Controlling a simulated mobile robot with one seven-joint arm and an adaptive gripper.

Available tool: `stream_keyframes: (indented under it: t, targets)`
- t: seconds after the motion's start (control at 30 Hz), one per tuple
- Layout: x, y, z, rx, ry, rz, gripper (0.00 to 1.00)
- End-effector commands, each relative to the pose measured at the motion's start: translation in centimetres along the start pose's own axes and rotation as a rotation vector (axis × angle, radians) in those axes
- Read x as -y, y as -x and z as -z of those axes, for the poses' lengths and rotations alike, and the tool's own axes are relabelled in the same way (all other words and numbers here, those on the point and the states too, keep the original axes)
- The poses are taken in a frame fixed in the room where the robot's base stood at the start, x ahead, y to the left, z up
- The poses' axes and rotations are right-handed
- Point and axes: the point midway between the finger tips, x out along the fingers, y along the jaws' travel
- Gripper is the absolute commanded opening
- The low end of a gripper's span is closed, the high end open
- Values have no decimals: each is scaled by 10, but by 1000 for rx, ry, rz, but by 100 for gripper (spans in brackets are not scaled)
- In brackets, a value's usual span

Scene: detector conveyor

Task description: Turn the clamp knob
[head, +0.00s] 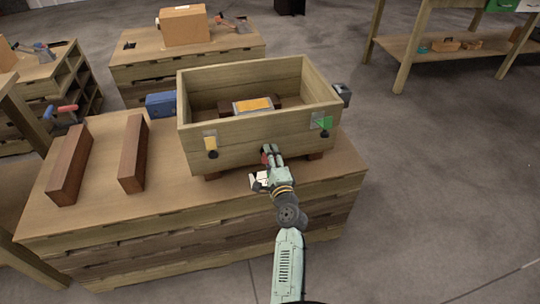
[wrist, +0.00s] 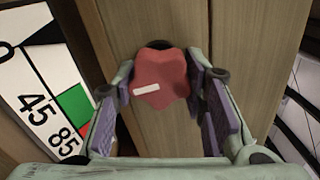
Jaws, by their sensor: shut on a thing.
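The clamp knob (wrist: 160,80) is red with a lobed, star-like outline and a short white mark on its left side. It sits against a wooden face in the wrist view. My gripper (wrist: 161,72) has its two purple-padded fingers on either side of the knob, shut on it. In the head view my gripper (head: 268,151) is at the lower front of the wooden box (head: 250,143), and a bit of red shows between the fingers. A white scale plate (wrist: 42,85) with 0, 45 and 85 and green and red patches lies left of the knob.
The box stands on a wooden bench (head: 120,215) and holds a yellow-topped block (head: 254,104). Two brown bars (head: 70,165) (head: 133,155) lie on the bench to the left. A blue part (head: 160,104) is beside the box.

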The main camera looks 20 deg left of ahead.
Motion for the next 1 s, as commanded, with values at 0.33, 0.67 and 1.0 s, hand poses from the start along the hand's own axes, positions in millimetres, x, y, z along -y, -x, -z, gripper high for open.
stream_keyframes:
  t: [0.33,0.67,1.0]
  targets:
    - [0,0,1,-2,-53,1,11]
    - [0,0,1,-1,-53,1,39]
    - [0,0,0,-1,-52,0,60]
